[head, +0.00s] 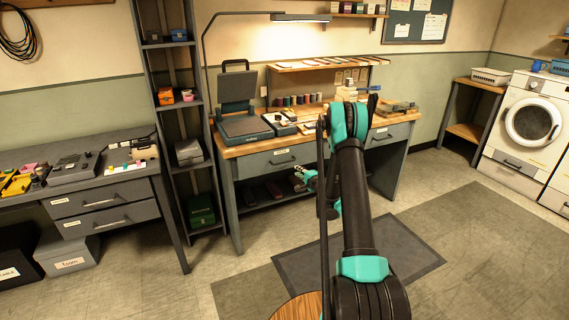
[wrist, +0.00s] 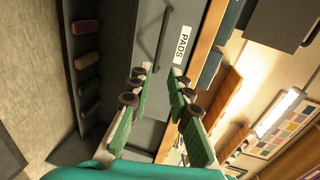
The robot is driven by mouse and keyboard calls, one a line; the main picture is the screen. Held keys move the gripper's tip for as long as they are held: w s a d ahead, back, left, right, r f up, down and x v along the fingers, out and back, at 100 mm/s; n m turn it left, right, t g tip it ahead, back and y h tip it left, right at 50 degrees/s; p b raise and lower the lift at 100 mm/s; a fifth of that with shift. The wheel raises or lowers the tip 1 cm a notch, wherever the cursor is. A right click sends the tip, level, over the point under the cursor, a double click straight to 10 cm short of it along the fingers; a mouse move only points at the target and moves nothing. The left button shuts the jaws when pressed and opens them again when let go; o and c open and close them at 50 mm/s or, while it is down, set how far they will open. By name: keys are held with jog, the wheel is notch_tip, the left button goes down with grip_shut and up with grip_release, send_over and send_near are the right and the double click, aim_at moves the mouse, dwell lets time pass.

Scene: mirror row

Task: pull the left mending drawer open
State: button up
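The left mending drawer (head: 258,165) is a grey front under the wooden top of the workbench, with a dark bar handle (head: 284,162). It looks flush with the bench. My gripper (head: 299,177) is in front of the bench, just right of and below the handle in the head view. In the wrist view my gripper (wrist: 160,80) is open, with nothing between its green-padded fingers. The fingers appear apart from the handle.
A heat press (head: 240,110) and other tools stand on the bench top. A lower shelf holds several dark rolls (wrist: 87,57). A second drawer (head: 395,134) sits right of my arm, which partly hides the bench. A shelf rack (head: 178,110) stands left.

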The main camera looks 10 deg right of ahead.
aim_at(285, 162)
jog(key=x, duration=1.7)
jog(key=shift+w, duration=0.15)
jog(key=shift+r, duration=0.1)
grip_shut()
